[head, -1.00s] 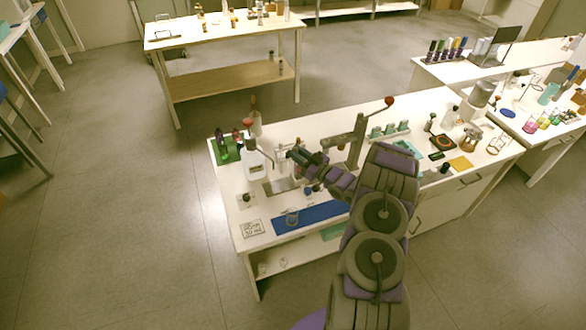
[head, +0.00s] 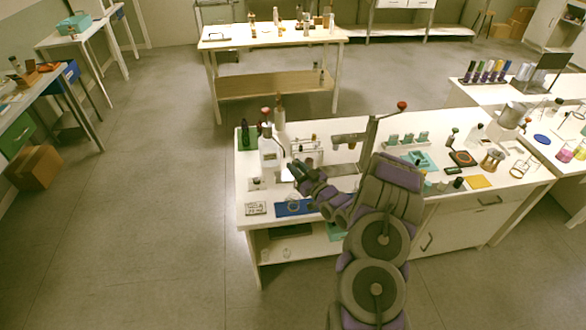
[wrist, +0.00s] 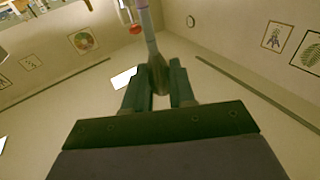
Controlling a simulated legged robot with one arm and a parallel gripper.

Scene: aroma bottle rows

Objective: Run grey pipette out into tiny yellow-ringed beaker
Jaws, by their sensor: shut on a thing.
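My gripper (wrist: 160,88) is shut on a slim grey piece with a swollen brownish part between the fingers, which looks like the grey pipette (wrist: 150,35). Its shaft runs up and away in the wrist view. In the head view my gripper (head: 297,171) is above the bench's left part, and the pipette cannot be made out there. A small clear glass vessel (head: 293,206) stands on the blue mat (head: 281,211), below and in front of my gripper. It may be the beaker; no yellow ring can be made out. My arm hides the mat's right part.
A white bottle (head: 269,153) stands left of my gripper. A stand with a red knob (head: 402,105) rises to the right. A printed card (head: 256,209) lies at the bench's left front corner. Dishes and vessels crowd the bench's right side.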

